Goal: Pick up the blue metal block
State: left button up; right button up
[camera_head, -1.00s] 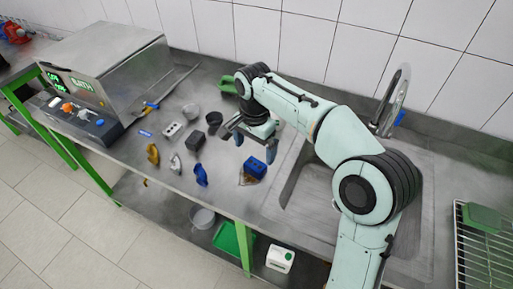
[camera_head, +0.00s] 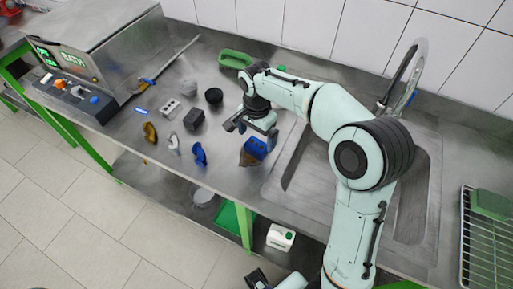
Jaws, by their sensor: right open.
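The blue metal block (camera_head: 257,149) sits on the steel worktop, left of the sink, with a brown piece (camera_head: 246,159) at its lower left. My right gripper (camera_head: 252,131) is open and points down, just behind and above the block. Its fingers are spread apart, and one finger overlaps the block's back edge in the picture. I cannot tell whether it touches the block. Nothing shows between the fingers. A dark and pale part of my own body shows at the bottom edge; I see no left gripper fingers.
Left of the block stand a blue part (camera_head: 199,154), a dark block (camera_head: 194,119), a grey block (camera_head: 170,107), a black cup (camera_head: 214,96) and a yellow part (camera_head: 150,132). The sink (camera_head: 402,190) lies right. A green item (camera_head: 235,59) is behind.

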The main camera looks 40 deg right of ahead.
aim_at(256, 144)
notch_tip(256, 144, down, 5)
jog(key=shift+r, duration=0.2)
jog(key=c, duration=1.2)
jog(key=shift+r, duration=0.1)
jog(key=shift+r, duration=0.1)
